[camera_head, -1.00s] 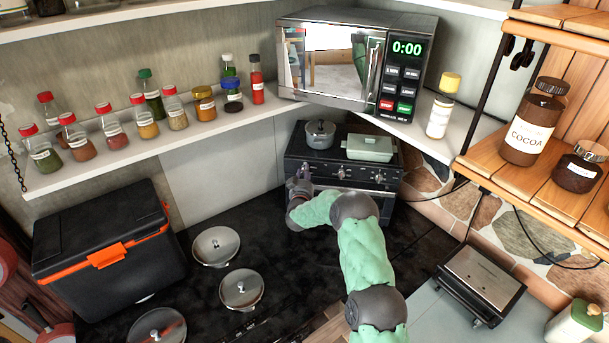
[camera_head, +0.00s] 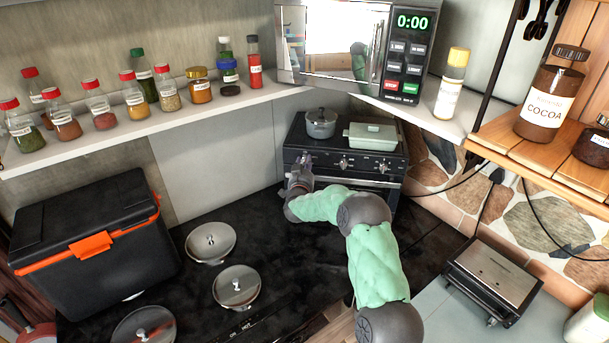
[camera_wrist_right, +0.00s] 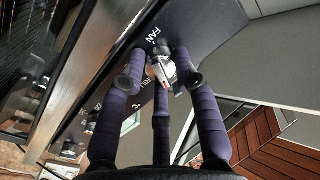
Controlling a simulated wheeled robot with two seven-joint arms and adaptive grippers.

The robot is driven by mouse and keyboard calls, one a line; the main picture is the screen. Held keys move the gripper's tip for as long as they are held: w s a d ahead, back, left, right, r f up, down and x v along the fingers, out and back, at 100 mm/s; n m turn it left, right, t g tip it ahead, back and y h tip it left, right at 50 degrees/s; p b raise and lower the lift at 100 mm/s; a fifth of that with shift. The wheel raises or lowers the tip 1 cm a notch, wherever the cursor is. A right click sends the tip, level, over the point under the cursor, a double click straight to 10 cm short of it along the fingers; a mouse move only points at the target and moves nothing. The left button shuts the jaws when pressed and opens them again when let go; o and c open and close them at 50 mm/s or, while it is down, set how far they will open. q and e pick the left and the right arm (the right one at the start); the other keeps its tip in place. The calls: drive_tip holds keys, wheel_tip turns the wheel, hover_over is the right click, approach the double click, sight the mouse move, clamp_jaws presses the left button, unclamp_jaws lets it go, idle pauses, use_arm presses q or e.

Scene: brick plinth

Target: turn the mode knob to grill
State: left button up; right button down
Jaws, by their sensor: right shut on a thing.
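A small dark oven (camera_head: 391,188) stands in the back corner with a row of knobs on its front panel. In the right wrist view, the purple fingers of my right gripper (camera_wrist_right: 161,72) are shut around a silver knob (camera_wrist_right: 163,71) with a red mark. The word FAN shows on the panel beside the knob. My left gripper is not in view.
A pot (camera_head: 321,123) and a pale green dish (camera_head: 372,136) stand on the oven. A microwave (camera_head: 345,45) sits on the shelf above. A black cooler (camera_head: 95,240) is at left, with pot lids on the dark counter and a grill press (camera_head: 492,275) at right.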

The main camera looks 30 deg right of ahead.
drive_tip(key=m+b, duration=0.3)
drive_tip(key=b, duration=0.2)
drive_tip(key=f+m+b, duration=0.1)
drive_tip(key=m+b, duration=0.3)
drive_tip(key=b, duration=0.2)
drive_tip(key=shift+a, duration=0.15)
drive_tip(key=shift+w+r+m+h+b, duration=0.15)
drive_tip(key=shift+m+h+b, duration=0.25)
drive_tip(key=shift+m+b, duration=0.7)
drive_tip(key=shift+r, duration=0.1)
drive_tip(key=c, duration=0.9)
unclamp_jaws()
drive_tip(key=shift+r, duration=0.1)
